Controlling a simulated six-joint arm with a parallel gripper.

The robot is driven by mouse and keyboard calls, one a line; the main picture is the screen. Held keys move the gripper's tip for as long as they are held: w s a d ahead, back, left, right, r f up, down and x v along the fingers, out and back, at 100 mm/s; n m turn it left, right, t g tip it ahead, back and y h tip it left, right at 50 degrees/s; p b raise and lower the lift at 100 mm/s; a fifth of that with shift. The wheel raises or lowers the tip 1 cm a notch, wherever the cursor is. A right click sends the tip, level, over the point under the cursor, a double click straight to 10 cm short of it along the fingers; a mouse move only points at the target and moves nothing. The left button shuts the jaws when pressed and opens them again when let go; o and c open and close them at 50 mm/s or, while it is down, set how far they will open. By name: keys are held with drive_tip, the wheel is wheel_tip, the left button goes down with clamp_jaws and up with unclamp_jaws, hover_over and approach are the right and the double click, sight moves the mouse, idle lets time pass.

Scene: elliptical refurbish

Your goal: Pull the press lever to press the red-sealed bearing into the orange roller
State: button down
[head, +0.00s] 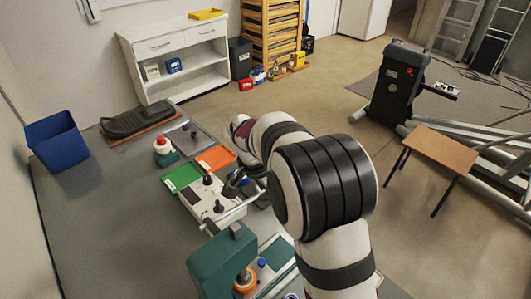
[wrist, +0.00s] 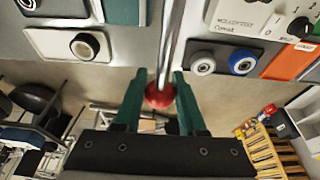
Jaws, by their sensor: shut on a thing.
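In the wrist view my gripper (wrist: 160,92) is shut on the red ball knob (wrist: 158,97) at the end of the metal press lever (wrist: 171,40), with one green finger on each side. The green press (head: 222,262) stands at the front of the bench in the head view. The orange roller (head: 244,282) shows at the press, partly covered by its frame. I cannot make out the red-sealed bearing or how it sits on the roller. My arm hides part of the bench right of the press.
A white-ringed part (wrist: 202,62) and a blue-ringed part (wrist: 243,61) lie close to the lever. Green (head: 182,177) and orange (head: 215,158) trays lie behind the press. A blue bin (head: 56,140) stands at the left. The front left bench is clear.

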drive_tip(key=shift+r, duration=3)
drive_tip(key=shift+v, duration=2.35)
drive_tip(key=c, duration=0.6)
unclamp_jaws()
drive_tip(key=shift+a+f, duration=0.1)
drive_tip(key=shift+o, duration=0.2)
drive_tip(key=v, duration=0.7)
drive_tip(key=shift+s, duration=0.15)
